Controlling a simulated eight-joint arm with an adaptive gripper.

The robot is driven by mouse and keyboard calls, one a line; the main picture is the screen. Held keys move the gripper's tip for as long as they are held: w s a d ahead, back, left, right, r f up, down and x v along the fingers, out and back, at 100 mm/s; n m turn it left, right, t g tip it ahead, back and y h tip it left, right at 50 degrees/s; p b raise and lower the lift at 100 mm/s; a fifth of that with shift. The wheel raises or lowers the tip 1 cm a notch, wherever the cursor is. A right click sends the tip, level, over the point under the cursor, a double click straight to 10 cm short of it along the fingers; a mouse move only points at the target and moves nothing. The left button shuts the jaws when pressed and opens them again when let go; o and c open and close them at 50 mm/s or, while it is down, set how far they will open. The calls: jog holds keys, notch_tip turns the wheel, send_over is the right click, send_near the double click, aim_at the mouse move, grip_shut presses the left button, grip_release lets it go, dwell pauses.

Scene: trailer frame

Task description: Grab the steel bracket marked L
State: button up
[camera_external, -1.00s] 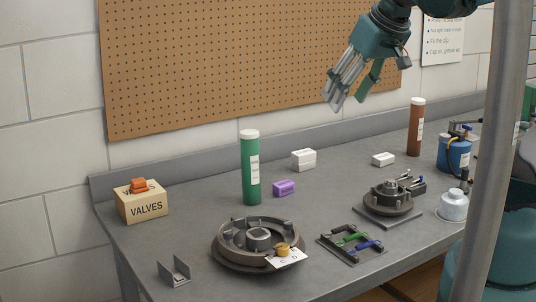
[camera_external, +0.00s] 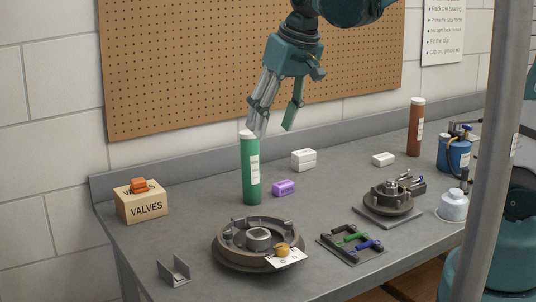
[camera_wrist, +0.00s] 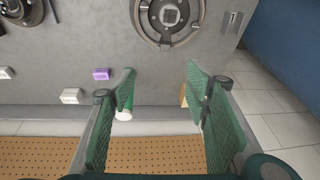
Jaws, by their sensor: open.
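A small grey steel bracket (camera_external: 174,272) with upright sides stands near the front left corner of the bench. It also shows in the wrist view (camera_wrist: 233,22) near the bench edge, with a small mark on it that I cannot read surely. My gripper (camera_external: 273,130) is open and empty, high above the back of the bench near the green tube, well apart from the bracket.
A green tube (camera_external: 251,175) stands below my gripper. A VALVES box (camera_external: 144,208) is behind the bracket. A round dark housing (camera_external: 231,262) with a tagged part lies to the bracket's right. A purple block (camera_external: 284,188) and a tool tray (camera_external: 340,259) are further right.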

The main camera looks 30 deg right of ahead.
jog(key=w+a+f+g+b, duration=0.1)
jog(key=a+f, duration=0.4)
jog(key=a, duration=0.2)
jog(key=w+a+f+g, duration=0.1)
jog(key=a+f, duration=0.4)
jog(key=a, duration=0.2)
jog(key=g+h+b, duration=0.1)
send_near(174, 270)
jog(key=s+a+r, duration=0.1)
jog(key=s, duration=0.1)
jog(key=shift+s+a+r+n, duration=0.1)
jog(key=shift+n, duration=0.3)
jog(key=shift+f, duration=1.3)
jog(key=shift+f, duration=0.1)
jog(key=shift+f+b, duration=0.35)
jog(key=shift+f, duration=2.15)
jog(key=shift+c, duration=0.4)
jog(key=c, duration=1.1)
